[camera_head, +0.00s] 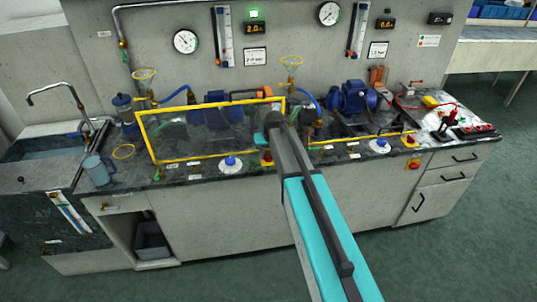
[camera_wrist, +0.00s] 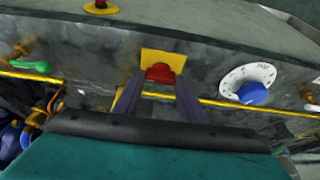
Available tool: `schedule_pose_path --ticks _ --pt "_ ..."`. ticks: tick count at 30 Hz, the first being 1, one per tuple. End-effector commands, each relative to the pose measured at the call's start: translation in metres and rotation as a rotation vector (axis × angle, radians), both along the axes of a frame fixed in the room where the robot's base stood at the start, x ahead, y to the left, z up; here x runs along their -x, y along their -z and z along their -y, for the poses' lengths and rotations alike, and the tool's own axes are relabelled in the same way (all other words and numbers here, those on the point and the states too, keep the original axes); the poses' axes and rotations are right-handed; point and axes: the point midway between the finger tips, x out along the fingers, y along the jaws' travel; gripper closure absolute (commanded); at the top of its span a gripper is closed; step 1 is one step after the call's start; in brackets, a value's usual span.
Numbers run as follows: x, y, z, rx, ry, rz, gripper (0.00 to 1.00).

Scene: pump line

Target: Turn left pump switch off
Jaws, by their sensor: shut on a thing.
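The left pump switch is a red knob on a yellow plate, seen in the wrist view (camera_wrist: 160,72) between my fingers. In the head view the switch (camera_head: 267,159) is partly hidden by my arm, at the front of the bench. My gripper (camera_wrist: 160,88) is shut on the red knob, one dark finger at each side. In the head view my gripper (camera_head: 268,147) is over the switch, with its fingertips hard to make out. The knob's exact turn angle is hard to read. The left blue pump (camera_head: 215,108) stands behind a yellow frame.
A white dial with a blue knob (camera_head: 231,164) sits left of the switch. The yellow frame (camera_head: 150,140) stands close by. A red button on yellow (camera_wrist: 100,7) shows near the wrist view's top edge. A second switch (camera_head: 410,140) is at the right.

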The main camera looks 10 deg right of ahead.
Motion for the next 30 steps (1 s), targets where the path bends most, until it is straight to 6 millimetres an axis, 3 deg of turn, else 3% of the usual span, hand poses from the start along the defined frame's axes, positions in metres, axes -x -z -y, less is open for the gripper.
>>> schedule_pose_path --ticks 11,30 --pt "-0.001 0.0008 0.0014 -0.001 -0.147 0.002 0.85" --pt "-0.0037 0.0016 0.0046 -0.001 -0.607 0.002 0.85"
